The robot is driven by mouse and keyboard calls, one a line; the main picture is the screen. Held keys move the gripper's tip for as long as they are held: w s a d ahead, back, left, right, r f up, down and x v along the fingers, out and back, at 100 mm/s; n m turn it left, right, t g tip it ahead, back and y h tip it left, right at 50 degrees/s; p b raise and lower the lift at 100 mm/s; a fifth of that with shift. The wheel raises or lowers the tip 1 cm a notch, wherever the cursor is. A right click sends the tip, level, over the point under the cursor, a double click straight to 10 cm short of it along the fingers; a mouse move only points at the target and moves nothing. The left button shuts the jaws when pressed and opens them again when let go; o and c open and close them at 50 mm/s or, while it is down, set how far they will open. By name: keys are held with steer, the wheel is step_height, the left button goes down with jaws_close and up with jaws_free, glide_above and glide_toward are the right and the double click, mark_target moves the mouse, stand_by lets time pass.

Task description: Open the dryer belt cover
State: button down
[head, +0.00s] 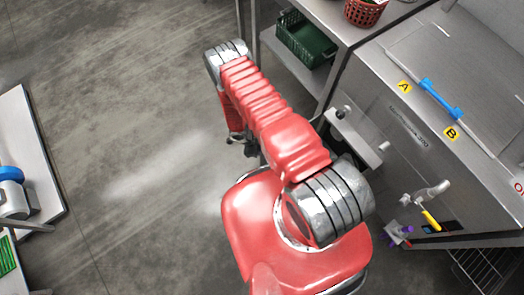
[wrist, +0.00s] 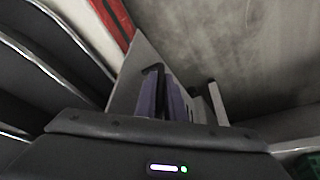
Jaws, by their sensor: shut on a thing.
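The steel dryer stands at the right in the head view. Its top has a broad flat panel, which looks like the belt cover (head: 410,50). A bright blue bar handle (head: 440,100) lies along the panel's front edge, between yellow labels A (head: 405,86) and B (head: 452,133). Nothing of mine touches the handle there. My gripper (wrist: 183,88) shows in the wrist view, with dark and pale uprights around narrow purple surfaces. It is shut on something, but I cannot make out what. In the head view my red arm hides most or all of it.
A tap (head: 430,192) with a yellow handle (head: 431,218) and a small purple thing (head: 398,233) are on the dryer's front side. A green crate (head: 305,42) and a red basket (head: 364,11) are on the steel shelving. Grey floor (head: 100,110) is open at left.

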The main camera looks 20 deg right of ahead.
steer(key=shift+s+d, duration=0.1)
steer(key=shift+s, duration=0.05)
steer(key=c, duration=1.8)
jaws_free()
steer(key=shift+c, duration=0.2)
steer(key=v, duration=1.3)
steer(key=shift+w+a+r, duration=0.25)
steer(key=shift+a, duration=0.05)
